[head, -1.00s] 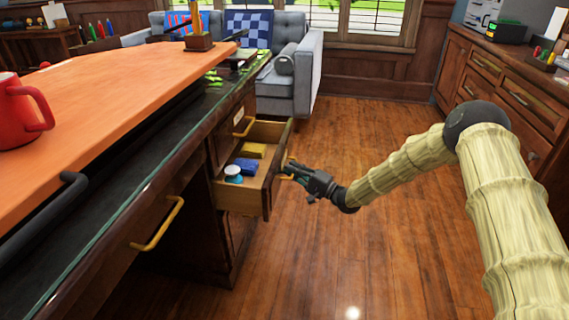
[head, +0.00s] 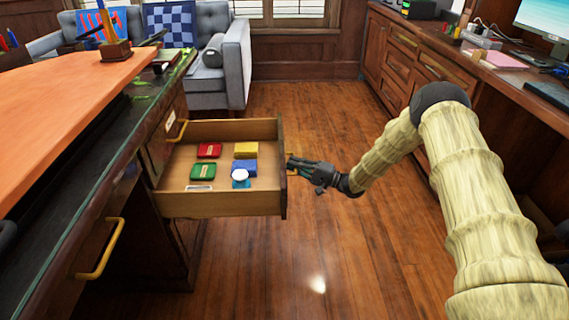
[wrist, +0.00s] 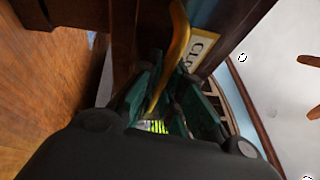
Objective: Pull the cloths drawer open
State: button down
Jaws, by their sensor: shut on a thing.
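The cloths drawer (head: 216,204) is pulled well out of the desk in the head view. Red, green, yellow and blue folded cloths and a small white-topped blue item lie inside. My gripper (head: 292,166) is at the outer side of its front panel (head: 283,180). In the wrist view my gripper (wrist: 160,112) is shut on the yellow handle (wrist: 178,45), which passes between the dark green fingers. A label (wrist: 198,47) beside the handle shows letters like "CLO", the rest hidden.
A lower yellow handle (head: 100,250) sits on the near desk side. A grey sofa (head: 215,60) stands behind. The wood floor (head: 330,235) right of the drawer is clear.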

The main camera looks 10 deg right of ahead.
jog(key=shift+s+d, duration=0.1)
jog(key=shift+d, duration=0.35)
jog(key=c, duration=1.8)
grip_release()
jog(key=v, duration=1.2)
